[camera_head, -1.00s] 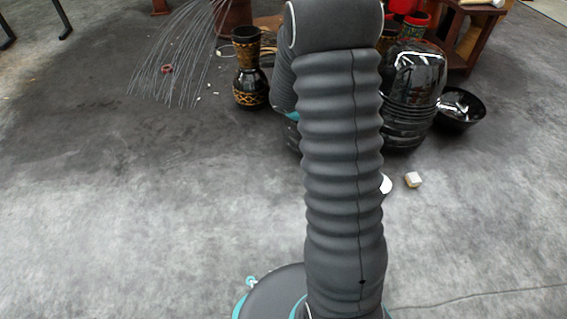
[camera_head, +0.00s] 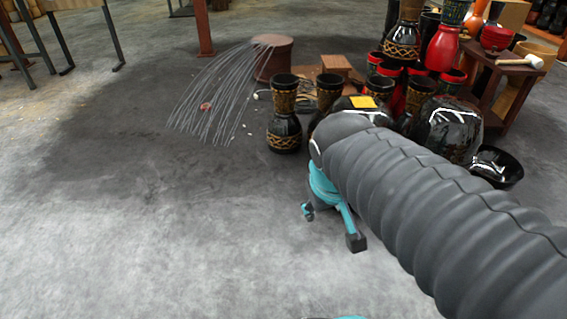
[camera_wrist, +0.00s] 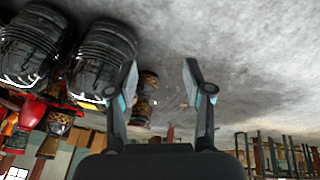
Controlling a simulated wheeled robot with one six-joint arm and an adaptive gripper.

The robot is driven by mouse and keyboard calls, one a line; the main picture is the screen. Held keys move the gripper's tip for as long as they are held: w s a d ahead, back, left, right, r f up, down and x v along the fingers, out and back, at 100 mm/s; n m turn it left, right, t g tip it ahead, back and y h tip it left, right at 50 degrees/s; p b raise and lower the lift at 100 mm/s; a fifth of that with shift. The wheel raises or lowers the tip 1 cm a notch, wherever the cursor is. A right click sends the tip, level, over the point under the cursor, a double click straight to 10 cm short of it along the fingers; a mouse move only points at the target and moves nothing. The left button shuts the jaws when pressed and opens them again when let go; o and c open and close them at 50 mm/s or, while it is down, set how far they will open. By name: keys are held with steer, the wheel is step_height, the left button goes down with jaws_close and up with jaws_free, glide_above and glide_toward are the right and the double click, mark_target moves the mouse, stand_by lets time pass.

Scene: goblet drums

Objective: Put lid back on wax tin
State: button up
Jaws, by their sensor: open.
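My gripper (camera_wrist: 160,80) is open and empty in the wrist view, its two fingers well apart. In the head view my gripper (camera_head: 331,225) hangs over grey floor, in front of the drums. I cannot pick out the wax tin or its lid for certain in either view now. My dark ribbed arm covers much of the floor at the right of the head view.
Glossy black drums (camera_head: 449,127) and a black bowl (camera_head: 497,166) stand behind my arm. A black goblet drum (camera_head: 284,125) stands left of them. A wooden stand (camera_head: 507,66) bears a white mallet (camera_head: 521,61). The floor (camera_head: 120,240) at left is clear.

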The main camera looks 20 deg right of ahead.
steer(key=shift+m+t+y, duration=0.3)
steer(key=shift+t+y, duration=0.4)
steer(key=shift+y, duration=0.1)
steer(key=s+a, duration=0.1)
steer(key=s+a+r, duration=0.1)
steer(key=a, duration=0.1)
steer(key=shift+s+a+r, duration=0.15)
steer(key=shift+s+a, duration=0.1)
steer(key=shift+s, duration=0.15)
steer(key=shift+r, duration=0.1)
step_height(320, 180, up, 9)
steer(key=p, duration=0.9)
